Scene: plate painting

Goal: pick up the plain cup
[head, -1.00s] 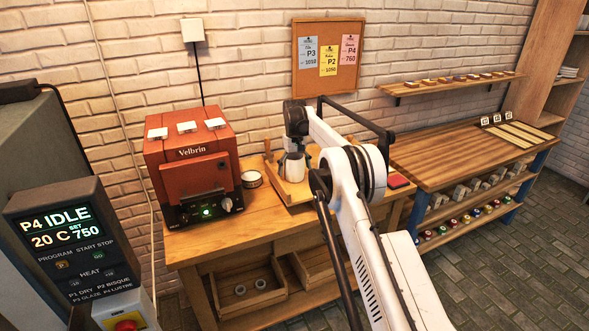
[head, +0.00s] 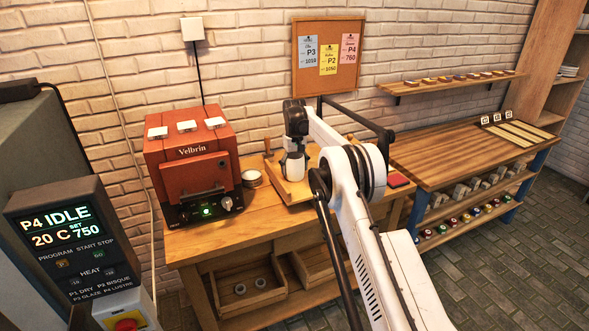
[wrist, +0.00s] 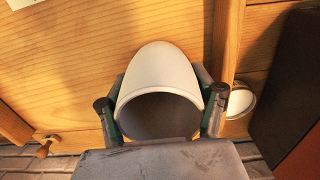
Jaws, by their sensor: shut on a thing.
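The plain cup (wrist: 158,75) is white and rounded, with a dark open mouth in the wrist view. My gripper (wrist: 160,112) has one finger on each side of the cup and is shut on it. In the head view the cup (head: 293,167) shows as a small white shape below my gripper (head: 295,152), over the wooden tray (head: 296,193). Whether the cup touches the tray or is clear of it, I cannot tell. The arm hides part of the tray.
A red kiln (head: 192,165) marked Velbrin stands left of the tray on the wooden bench (head: 225,235). A small round tin (head: 251,178) sits between them. A second workbench (head: 450,160) stands at the right.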

